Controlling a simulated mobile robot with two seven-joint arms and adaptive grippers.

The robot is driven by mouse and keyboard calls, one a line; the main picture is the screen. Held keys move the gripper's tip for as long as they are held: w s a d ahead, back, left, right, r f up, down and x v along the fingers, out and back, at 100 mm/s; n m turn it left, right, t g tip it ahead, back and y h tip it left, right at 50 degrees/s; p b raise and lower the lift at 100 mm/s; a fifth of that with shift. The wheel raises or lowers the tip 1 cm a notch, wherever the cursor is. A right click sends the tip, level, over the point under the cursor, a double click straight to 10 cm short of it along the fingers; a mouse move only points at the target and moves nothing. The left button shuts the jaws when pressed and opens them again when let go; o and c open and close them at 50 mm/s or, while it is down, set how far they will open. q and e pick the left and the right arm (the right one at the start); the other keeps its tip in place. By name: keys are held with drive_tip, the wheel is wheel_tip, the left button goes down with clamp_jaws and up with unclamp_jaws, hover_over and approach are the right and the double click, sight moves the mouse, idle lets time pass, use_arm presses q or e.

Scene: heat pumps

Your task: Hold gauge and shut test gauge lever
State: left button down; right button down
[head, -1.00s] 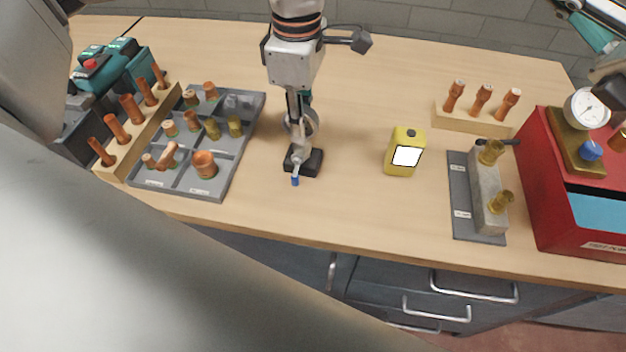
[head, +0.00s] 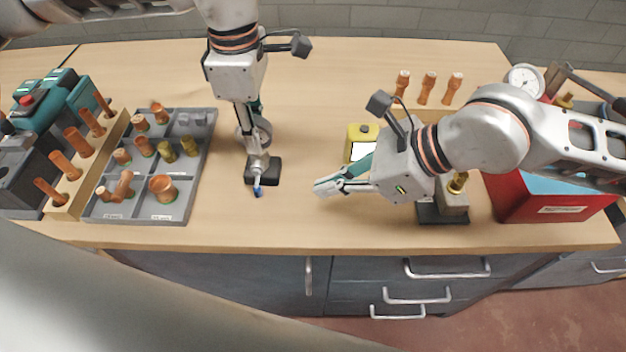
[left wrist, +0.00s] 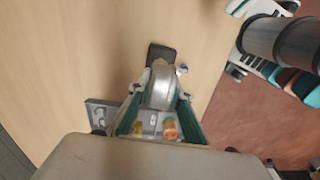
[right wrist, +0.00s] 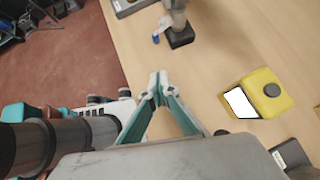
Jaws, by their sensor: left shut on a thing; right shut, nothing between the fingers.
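The test gauge (head: 262,128) stands on a black base (head: 266,172) on the bench, left of the middle. Its lever has a blue tip (head: 257,191) and points toward the front edge. My left gripper (head: 252,132) comes down from above and is shut on the gauge body. In the left wrist view the round metal gauge (left wrist: 160,90) sits between the fingers. My right gripper (head: 325,188) is shut and empty, apart from the lever and to its right. In the right wrist view its fingertips (right wrist: 158,82) meet, and the blue tip (right wrist: 156,39) lies beyond them.
A grey fitting tray (head: 190,190) lies left of the gauge. A red box (head: 535,205) and a small valve block (head: 452,197) are at the right. The bench between gauge and right gripper is clear.

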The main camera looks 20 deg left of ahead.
sight(262, 194)
drive_tip(key=x, duration=0.8)
drive_tip(key=shift+a, duration=0.15)
drive_tip(key=a, duration=0.2)
drive_tip(key=shift+a, duration=0.95)
drive_tip(key=shift+s+a+f+y, duration=0.2)
drive_tip(key=shift+f+y, duration=0.2)
drive_tip(key=shift+y, duration=0.5)
drive_tip(key=shift+s+a+g+y, duration=0.1)
drive_tip(key=shift+a+g+y, duration=0.15)
drive_tip(key=shift+y, duration=0.45)
drive_tip(key=shift+w+y, duration=0.25)
drive_tip(key=shift+y, duration=0.45)
drive_tip(key=shift+d, duration=0.1)
